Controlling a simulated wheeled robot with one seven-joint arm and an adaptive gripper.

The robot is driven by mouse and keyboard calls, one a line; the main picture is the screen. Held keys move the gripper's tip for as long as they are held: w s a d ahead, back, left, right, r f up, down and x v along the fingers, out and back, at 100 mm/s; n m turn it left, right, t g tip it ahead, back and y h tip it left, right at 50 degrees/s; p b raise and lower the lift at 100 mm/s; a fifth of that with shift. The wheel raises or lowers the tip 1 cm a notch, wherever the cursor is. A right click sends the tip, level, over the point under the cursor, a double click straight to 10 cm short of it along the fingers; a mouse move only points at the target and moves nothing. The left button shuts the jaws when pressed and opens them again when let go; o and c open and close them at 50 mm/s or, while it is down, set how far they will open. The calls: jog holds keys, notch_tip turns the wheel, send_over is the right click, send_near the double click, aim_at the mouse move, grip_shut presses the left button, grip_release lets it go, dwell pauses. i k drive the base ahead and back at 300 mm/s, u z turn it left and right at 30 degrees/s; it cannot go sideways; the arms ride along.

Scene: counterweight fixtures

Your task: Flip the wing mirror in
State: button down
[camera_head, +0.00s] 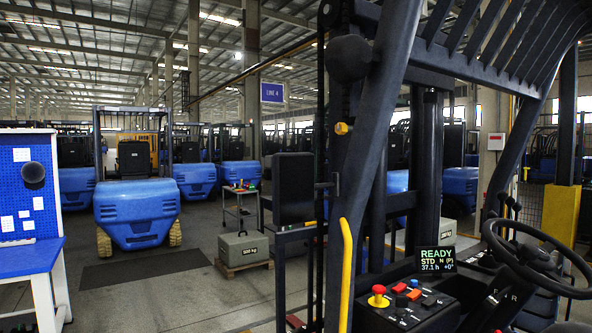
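A dark rounded housing (350,58) sits high on the near pillar (385,130) of the forklift cab. A black upright rectangular panel (293,188) stands lower, left of that pillar, beside a thin vertical pole with a small bracket. No reflecting face shows. My gripper is not in view.
The cab holds a steering wheel (536,258), a lit display (436,261) and a red knob (377,291). A yellow grab rail (346,270) runs along the pillar. A 500 kg block (243,248) and blue workbench (28,258) stand left. Open floor lies between.

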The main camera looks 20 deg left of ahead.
aim_at(294, 186)
jog(key=u, duration=0.05)
jog(key=k, duration=0.3)
jog(key=z, duration=0.7)
jog(key=i, duration=0.55)
jog(key=u, duration=1.4)
